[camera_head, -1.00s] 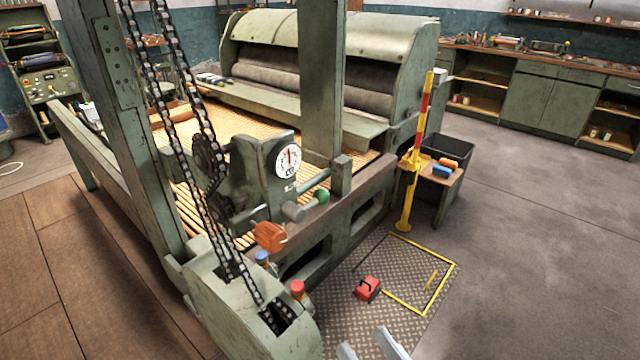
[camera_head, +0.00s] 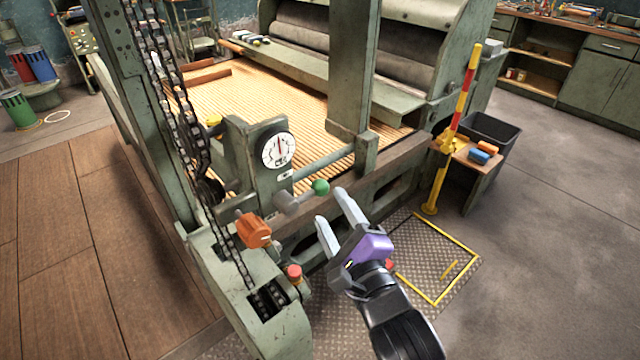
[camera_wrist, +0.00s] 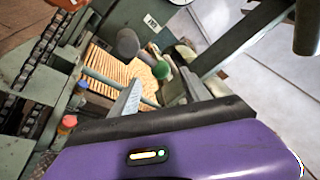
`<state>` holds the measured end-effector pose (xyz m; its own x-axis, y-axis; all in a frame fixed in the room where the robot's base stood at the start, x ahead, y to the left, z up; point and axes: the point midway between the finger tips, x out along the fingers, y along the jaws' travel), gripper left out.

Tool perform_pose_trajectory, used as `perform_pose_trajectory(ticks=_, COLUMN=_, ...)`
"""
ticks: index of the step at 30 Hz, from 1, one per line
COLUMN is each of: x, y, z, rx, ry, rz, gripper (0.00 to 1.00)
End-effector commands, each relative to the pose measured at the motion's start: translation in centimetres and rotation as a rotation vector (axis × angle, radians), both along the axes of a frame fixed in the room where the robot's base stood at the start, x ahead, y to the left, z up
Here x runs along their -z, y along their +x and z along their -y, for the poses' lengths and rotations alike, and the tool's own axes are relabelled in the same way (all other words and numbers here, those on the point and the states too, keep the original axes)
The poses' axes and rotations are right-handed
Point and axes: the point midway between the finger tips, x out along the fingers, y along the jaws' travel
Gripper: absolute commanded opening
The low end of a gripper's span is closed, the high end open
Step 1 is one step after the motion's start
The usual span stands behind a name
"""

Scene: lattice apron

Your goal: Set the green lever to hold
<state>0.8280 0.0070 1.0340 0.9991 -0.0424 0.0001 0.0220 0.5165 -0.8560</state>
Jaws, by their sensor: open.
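The green lever has a round green knob (camera_head: 320,187) on a short grey arm (camera_head: 290,203), mounted on the machine's side below a round white dial (camera_head: 277,149). Its arm points right and slightly up in the head view. My gripper (camera_head: 331,207) is open, its two pale fingers pointing up and left, with the tips just below and right of the knob. In the wrist view the green knob (camera_wrist: 162,70) appears just beyond the fingers, which hold nothing. The small label plates are too small to read, so I cannot tell which one marks hold.
An orange knob (camera_head: 254,230) and a red button (camera_head: 295,271) sit left of the lever. A grey post (camera_head: 349,80) rises behind it. A yellow and red post (camera_head: 440,180) and a small table (camera_head: 490,165) stand right. Open floor lies at far right.

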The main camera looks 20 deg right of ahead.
Motion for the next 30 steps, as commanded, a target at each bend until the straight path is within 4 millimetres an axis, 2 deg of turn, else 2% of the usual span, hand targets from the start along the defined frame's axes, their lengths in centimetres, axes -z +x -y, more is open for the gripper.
perform_pose_trajectory(ticks=5, x=-0.1, y=0.8, z=0.0, rx=-0.001, ry=0.042, rz=0.001, gripper=0.55)
perform_pose_trajectory(ticks=18, x=-0.2, y=6.8, z=0.3, rx=0.0, ry=0.039, rz=0.002, gripper=0.55)
perform_pose_trajectory(ticks=23, x=-0.1, y=7.7, z=0.3, rx=0.0, ry=0.039, rz=0.002, gripper=0.55)
perform_pose_trajectory(ticks=30, x=0.0, y=7.8, z=0.3, rx=0.0, ry=0.038, rz=0.002, gripper=0.55)
